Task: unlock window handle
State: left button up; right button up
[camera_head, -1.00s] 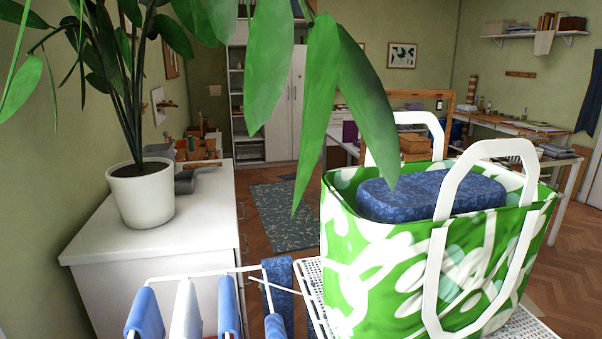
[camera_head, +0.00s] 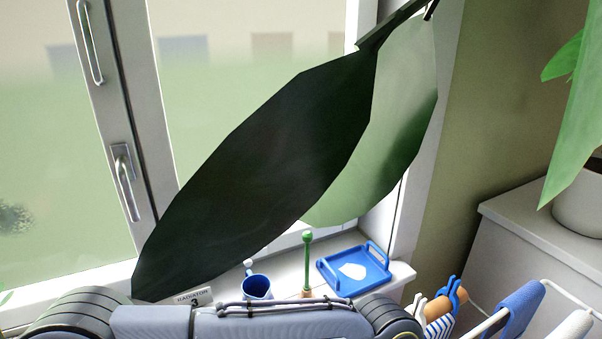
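A silver window handle (camera_head: 126,185) sits on the white window frame at the left, on a rectangular plate. Its lever hangs down, tilted slightly. A longer silver pull bar (camera_head: 88,42) is fixed higher on the same frame. A grey link of one of my arms lies across the bottom of the view, below the sill. Neither of my grippers shows, and nothing of mine touches the handle.
Large dark leaves (camera_head: 260,170) hang across the window, right of the handle. The sill holds a blue mug (camera_head: 257,287), a green-topped stick (camera_head: 307,262) and a blue tray (camera_head: 325,271). A white cabinet (camera_head: 520,240) with a plant pot (camera_head: 582,205) stands at the right.

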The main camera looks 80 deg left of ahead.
aim_at(125, 186)
jog(key=u, duration=3.65)
